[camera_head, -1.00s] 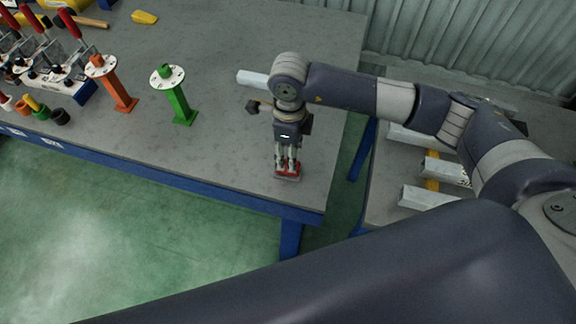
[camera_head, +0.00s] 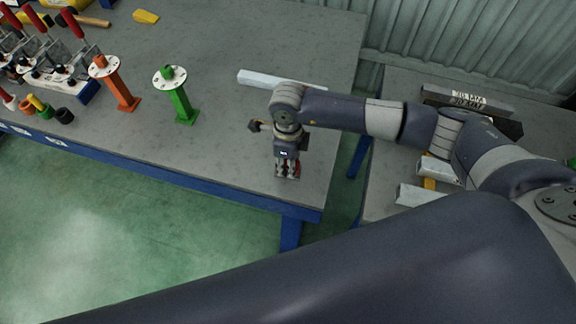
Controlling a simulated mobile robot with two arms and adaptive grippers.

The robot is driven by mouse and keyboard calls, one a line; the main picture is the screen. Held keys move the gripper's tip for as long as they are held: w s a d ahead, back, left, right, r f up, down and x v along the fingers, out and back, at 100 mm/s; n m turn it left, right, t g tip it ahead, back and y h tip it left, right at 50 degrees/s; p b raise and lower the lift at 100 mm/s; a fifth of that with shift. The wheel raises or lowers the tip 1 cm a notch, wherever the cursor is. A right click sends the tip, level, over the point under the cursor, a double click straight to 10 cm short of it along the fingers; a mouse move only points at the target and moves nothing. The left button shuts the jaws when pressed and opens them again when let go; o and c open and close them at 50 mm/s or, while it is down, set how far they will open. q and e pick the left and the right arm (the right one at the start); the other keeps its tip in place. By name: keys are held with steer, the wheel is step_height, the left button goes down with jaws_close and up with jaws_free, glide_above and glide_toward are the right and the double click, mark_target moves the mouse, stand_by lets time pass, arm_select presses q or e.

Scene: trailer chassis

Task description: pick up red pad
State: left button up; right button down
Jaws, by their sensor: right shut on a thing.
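My right gripper (camera_head: 288,174) points down at the front right corner of the grey workbench (camera_head: 225,150). It is shut on the red pad (camera_head: 297,169), which lies low between the fingers, at or very near the bench top. Only slivers of the pad's red show; the fingers hide the rest. My left gripper is not in view.
A green post (camera_head: 180,100) and an orange post (camera_head: 120,88) stand left of the gripper. A dark knob-like part (camera_head: 254,126) shows beside the wrist. A pale bar (camera_head: 265,79) lies behind the arm. A second table (camera_head: 385,190) stands at right.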

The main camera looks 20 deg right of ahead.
steer(key=shift+r+b, duration=0.35)
steer(key=shift+r, duration=0.1)
steer(key=shift+s+a+r+b, duration=0.15)
steer(key=shift+a+r+b, duration=0.1)
steer(key=shift+r+b, duration=0.25)
steer(key=shift+s+a+r+b, duration=0.15)
steer(key=shift+a+r+b, duration=0.15)
steer(key=shift+r, duration=0.4)
steer(key=s+a+r+b, duration=0.1)
steer(key=s+a+b, duration=0.3)
steer(key=s+a, duration=0.4)
steer(key=shift+s+a+r, duration=0.2)
steer(key=shift+a+r, duration=0.15)
steer(key=shift+a, duration=1.75)
steer(key=c, duration=1.8)
jaws_free()
steer(key=c, duration=0.4)
steer(key=shift+w+d, duration=0.1)
